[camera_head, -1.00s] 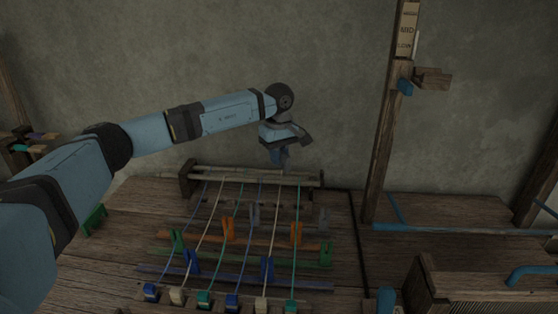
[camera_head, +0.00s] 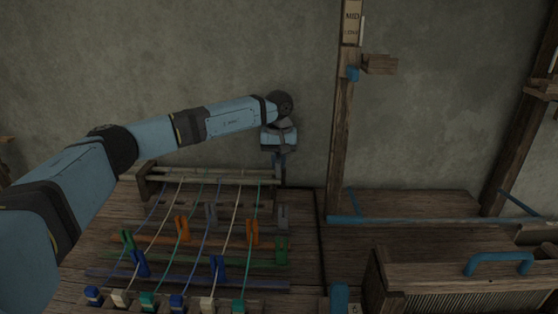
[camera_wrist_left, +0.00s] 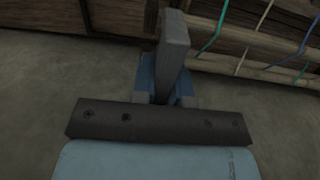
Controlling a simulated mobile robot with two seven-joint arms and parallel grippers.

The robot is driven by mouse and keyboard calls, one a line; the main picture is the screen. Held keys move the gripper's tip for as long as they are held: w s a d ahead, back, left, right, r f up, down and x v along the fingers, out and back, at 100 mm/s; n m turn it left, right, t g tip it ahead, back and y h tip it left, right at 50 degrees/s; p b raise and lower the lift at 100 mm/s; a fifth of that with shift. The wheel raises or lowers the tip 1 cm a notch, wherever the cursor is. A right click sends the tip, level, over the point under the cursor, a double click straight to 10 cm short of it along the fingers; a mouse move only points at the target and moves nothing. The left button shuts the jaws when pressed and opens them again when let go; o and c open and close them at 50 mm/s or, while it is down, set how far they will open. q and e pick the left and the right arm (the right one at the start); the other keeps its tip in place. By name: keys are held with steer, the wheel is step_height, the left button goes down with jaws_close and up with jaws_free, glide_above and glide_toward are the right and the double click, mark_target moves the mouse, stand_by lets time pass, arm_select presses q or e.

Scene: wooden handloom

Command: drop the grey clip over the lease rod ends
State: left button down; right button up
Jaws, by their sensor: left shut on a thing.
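My left gripper (camera_head: 279,160) is at the right end of the loom's rear rods in the head view. In the left wrist view its blue fingers (camera_wrist_left: 164,85) are shut on a grey clip (camera_wrist_left: 175,45), a plain upright block. In the head view the held clip is too small and dark to make out. Two pale rods (camera_head: 212,174), apparently the lease rods, run across the loom's back between wooden end blocks. Their right ends lie just below and behind the gripper and are partly hidden; I cannot tell whether the clip touches them. My right gripper is out of view.
A wooden post (camera_head: 341,130) stands to the right. A slatted wooden frame with a blue handle (camera_head: 498,260) is at lower right.

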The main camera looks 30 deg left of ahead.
arm_select(q)
steer(key=shift+f, duration=0.1)
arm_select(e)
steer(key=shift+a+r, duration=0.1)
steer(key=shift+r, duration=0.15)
arm_select(q)
steer(key=shift+f, duration=0.1)
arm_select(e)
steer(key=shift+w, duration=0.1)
arm_select(q)
steer(key=shift+f, duration=0.7)
steer(key=c, duration=1.1)
jaws_free()
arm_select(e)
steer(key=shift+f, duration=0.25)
arm_select(q)
steer(key=shift+o, duration=0.2)
